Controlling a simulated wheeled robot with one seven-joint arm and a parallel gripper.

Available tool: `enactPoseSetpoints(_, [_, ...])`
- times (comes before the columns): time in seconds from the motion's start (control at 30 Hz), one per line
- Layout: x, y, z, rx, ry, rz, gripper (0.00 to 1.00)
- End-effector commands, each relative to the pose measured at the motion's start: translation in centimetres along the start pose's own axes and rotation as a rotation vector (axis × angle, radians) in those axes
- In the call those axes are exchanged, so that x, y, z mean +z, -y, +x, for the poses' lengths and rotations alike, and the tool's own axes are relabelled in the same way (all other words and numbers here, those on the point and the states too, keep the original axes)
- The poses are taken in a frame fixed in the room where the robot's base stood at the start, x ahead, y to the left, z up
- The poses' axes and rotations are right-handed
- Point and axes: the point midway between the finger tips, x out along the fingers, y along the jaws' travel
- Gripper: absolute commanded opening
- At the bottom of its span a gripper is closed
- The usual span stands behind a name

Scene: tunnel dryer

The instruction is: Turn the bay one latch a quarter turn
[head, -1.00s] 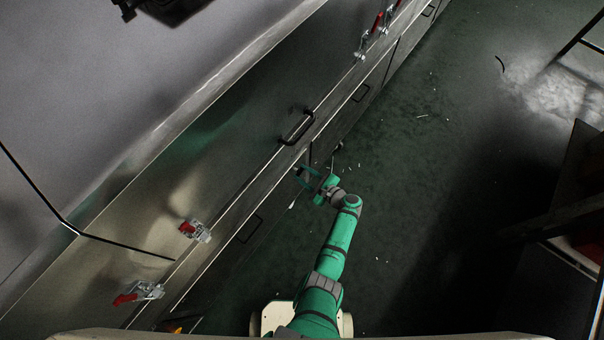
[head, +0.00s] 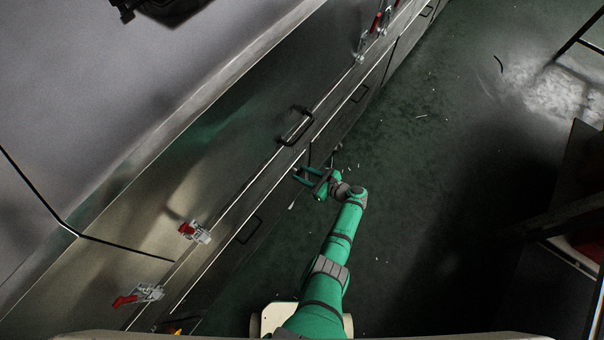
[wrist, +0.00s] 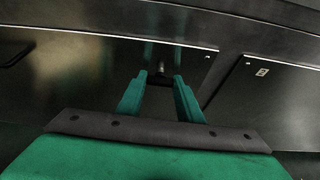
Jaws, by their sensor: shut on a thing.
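The bay one latch (wrist: 160,79) is a small dark handle with a short metal stem on the dark lower panel of the dryer. My gripper (wrist: 161,82) has its two green fingers on either side of the latch in the wrist view and is shut on it. The fingers and pads hide much of the handle, so its exact angle is hard to tell. In the head view my gripper (head: 303,176) reaches the dryer's lower front from the right; the latch is not distinct there.
Red-handled clamps (head: 195,231) line the dryer edge, with another at lower left (head: 138,295) and more at the top. A black bar handle (head: 296,126) sticks out above my gripper. The floor (head: 430,200) to the right is mostly clear. A dark frame (head: 575,215) stands at far right.

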Motion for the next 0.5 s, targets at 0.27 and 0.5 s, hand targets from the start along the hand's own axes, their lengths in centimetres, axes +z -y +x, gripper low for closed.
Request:
enactPoseSetpoints(0.27, [0.27, 0.36, -0.09, -0.006, 0.004, -0.003, 0.52])
enactPoseSetpoints(0.5, [0.13, 0.19, -0.07, -0.004, 0.002, -0.002, 0.52])
